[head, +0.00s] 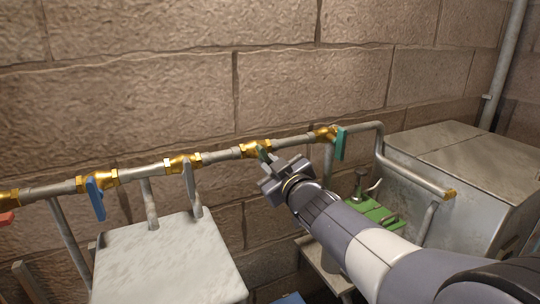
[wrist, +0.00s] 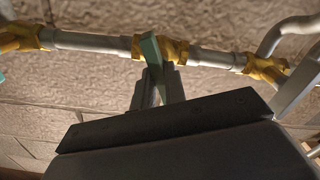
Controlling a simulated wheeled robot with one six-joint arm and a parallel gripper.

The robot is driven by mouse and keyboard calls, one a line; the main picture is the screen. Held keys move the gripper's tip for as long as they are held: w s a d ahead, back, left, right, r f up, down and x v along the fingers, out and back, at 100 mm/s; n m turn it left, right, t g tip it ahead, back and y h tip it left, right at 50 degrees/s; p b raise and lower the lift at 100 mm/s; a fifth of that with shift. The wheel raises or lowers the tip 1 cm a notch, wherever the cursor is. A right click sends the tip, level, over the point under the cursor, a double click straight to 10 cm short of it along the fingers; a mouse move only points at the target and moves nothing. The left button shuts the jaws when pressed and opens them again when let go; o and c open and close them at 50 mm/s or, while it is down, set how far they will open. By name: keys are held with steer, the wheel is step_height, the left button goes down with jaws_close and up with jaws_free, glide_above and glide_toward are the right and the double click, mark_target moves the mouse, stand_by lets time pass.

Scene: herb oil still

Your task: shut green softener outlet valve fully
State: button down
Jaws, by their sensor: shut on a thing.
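A green lever handle (head: 264,154) sits on a brass valve body (head: 250,150) in the middle of the wall pipe. It also shows in the wrist view (wrist: 151,50), slanting across the pipe. My gripper (head: 271,167) is shut on this lever from below and in front; its fingers (wrist: 157,86) hide the lever's lower end. A second valve to the right has a teal-green handle (head: 340,143) hanging down, free of my gripper. I see no readable label telling which green valve is the softener outlet.
On the same pipe, left of my gripper, are a grey handle (head: 189,178), a blue handle (head: 95,198) and a red one (head: 6,218). A pale box (head: 165,262) stands below. A green machine (head: 379,214) and a metal tank (head: 455,165) stand right, close to my arm.

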steer(key=m+p, duration=0.2)
steer(key=m, duration=0.3)
steer(key=shift+p, duration=0.35)
steer(key=shift+f, duration=0.15)
steer(key=c, duration=1.5)
jaws_free()
steer(key=shift+o, duration=0.2)
steer(key=shift+s, duration=0.1)
steer(key=v, duration=1)
steer(key=shift+s+d+b, duration=0.15)
steer(key=shift+s+b, duration=0.15)
steer(key=shift+b, duration=0.05)
